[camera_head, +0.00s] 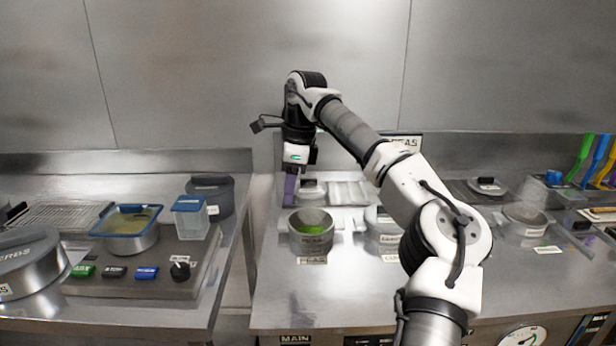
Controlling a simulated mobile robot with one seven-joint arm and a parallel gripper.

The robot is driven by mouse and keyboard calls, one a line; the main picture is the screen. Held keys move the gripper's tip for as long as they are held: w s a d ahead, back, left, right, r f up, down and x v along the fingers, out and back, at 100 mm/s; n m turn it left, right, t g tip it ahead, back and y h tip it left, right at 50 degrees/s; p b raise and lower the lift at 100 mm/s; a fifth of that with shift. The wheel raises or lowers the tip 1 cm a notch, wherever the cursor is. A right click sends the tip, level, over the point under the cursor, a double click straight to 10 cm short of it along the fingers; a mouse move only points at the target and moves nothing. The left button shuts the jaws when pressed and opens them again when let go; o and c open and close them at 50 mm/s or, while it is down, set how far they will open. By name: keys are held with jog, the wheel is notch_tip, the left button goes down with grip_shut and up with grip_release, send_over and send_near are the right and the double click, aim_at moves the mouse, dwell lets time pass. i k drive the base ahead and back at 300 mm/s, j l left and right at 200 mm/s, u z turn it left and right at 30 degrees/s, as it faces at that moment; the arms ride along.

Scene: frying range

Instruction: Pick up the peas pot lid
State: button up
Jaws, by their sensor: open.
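The peas pot (310,243) is a round grey pot on the middle counter, uncovered, with green peas (311,222) showing inside. A round grey lid with a dark handle and a white label (312,192) lies on the counter just behind the pot; its label is too small to read, but it is the lid closest to this pot. My gripper (290,198) points down with its purplish fingers open, at the left side of this lid. The fingers overlap the lid's left edge in the picture; I cannot tell whether they touch it.
A lidded pot (382,228) stands right of the peas pot, partly behind my arm. A ribbed metal tray (348,194) lies behind them. A gap separates the left counter, which holds a blue-rimmed pan (128,238) and a clear blue-lidded container (190,219). The counter front is clear.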

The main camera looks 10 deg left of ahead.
aim_at(309, 187)
jog(key=i, duration=1.05)
